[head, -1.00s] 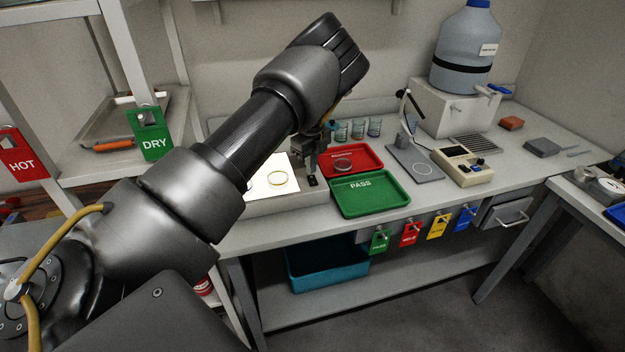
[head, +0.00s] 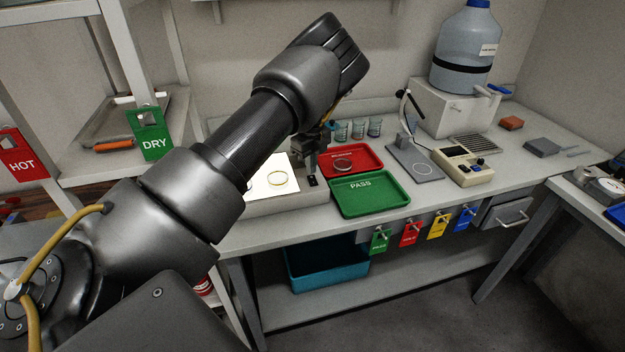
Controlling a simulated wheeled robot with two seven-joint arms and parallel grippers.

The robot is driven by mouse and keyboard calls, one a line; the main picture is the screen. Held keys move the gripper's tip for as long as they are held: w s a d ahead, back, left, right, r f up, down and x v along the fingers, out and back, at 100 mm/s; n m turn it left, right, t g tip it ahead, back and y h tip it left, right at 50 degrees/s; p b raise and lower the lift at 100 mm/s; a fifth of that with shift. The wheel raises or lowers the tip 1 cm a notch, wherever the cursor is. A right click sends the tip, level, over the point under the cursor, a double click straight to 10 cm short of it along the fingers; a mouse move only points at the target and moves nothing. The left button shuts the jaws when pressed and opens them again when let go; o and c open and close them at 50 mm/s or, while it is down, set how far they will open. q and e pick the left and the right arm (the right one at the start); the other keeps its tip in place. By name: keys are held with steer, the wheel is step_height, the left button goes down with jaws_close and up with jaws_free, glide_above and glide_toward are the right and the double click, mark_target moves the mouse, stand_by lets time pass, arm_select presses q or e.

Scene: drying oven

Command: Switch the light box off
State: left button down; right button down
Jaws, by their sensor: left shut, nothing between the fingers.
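The light box (head: 290,203) stands on the bench at centre left. A small black switch (head: 312,181) sits on the box's top at the right of the lit panel. My left gripper (head: 311,172) points down just above the switch, with its fingers shut and empty. I cannot tell whether the fingertips touch the switch. My left arm hides the left part of the box. My right gripper is not in view.
A red tray (head: 372,153) with a dish and a green PASS tray (head: 372,205) lie close to the right of the box. Several small beakers (head: 358,129) stand behind. A beige instrument (head: 462,166) and a water bottle (head: 465,48) stand further right.

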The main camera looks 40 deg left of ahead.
mark_target(311, 177)
arm_select(q)
steer(key=shift+s+f+b, duration=0.1)
steer(key=shift+f+b, duration=0.35)
steer(key=shift+f, duration=0.55)
stand_by(0.8)
steer(key=shift+r+p, duration=0.7)
steer(key=shift+r, duration=0.1)
steer(key=shift+r+p, duration=2.1)
steer(key=shift+r, duration=0.65)
steer(key=shift+f, duration=0.1)
steer(key=shift+a, duration=0.1)
